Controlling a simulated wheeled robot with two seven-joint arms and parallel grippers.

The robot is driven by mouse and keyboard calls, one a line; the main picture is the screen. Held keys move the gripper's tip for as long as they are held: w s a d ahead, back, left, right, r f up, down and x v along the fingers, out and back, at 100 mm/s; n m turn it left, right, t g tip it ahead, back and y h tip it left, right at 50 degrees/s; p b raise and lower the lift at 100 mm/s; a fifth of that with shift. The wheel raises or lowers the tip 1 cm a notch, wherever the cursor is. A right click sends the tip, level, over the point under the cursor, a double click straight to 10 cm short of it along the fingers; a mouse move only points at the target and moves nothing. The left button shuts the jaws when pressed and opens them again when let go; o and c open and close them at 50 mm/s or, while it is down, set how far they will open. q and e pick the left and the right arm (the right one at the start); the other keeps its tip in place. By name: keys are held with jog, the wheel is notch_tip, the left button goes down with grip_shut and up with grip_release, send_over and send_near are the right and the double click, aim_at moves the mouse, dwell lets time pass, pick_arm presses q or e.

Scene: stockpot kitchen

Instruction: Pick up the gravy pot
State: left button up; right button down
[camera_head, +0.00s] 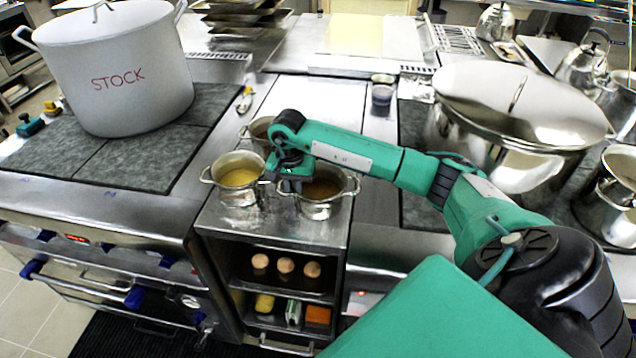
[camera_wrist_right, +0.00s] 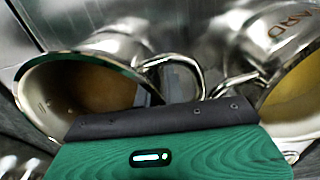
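A steel two-handled pot with brown contents (camera_head: 322,208) stands at the front right of the steel cabinet top. I take it for the gravy pot, though I can read no such label. In the right wrist view a brown-filled pot (camera_wrist_right: 100,85) lies at the left, its loop handle pointing right. My right gripper (camera_head: 288,183) is low between this pot and the yellow-filled pot, by the brown pot's left handle. The fingertips are hidden or unclear, so I cannot tell whether they touch the handle. My left gripper is out of view.
The yellow-filled pot (camera_head: 238,184), partly lettered "ARD" in the wrist view, stands close on the left. A third pot (camera_head: 261,130) is behind, partly hidden by my arm. A large stock pot (camera_head: 118,75) stands left and a lidded pot (camera_head: 515,120) right. Bare steel lies behind.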

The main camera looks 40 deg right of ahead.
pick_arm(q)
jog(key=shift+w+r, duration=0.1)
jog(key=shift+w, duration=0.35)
pick_arm(e)
jog(key=shift+r, duration=0.1)
jog(key=shift+r, duration=0.55)
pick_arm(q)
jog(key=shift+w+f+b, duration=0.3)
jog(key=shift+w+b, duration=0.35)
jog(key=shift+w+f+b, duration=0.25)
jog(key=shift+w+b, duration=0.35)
pick_arm(e)
notch_tip(320, 180, up, 19)
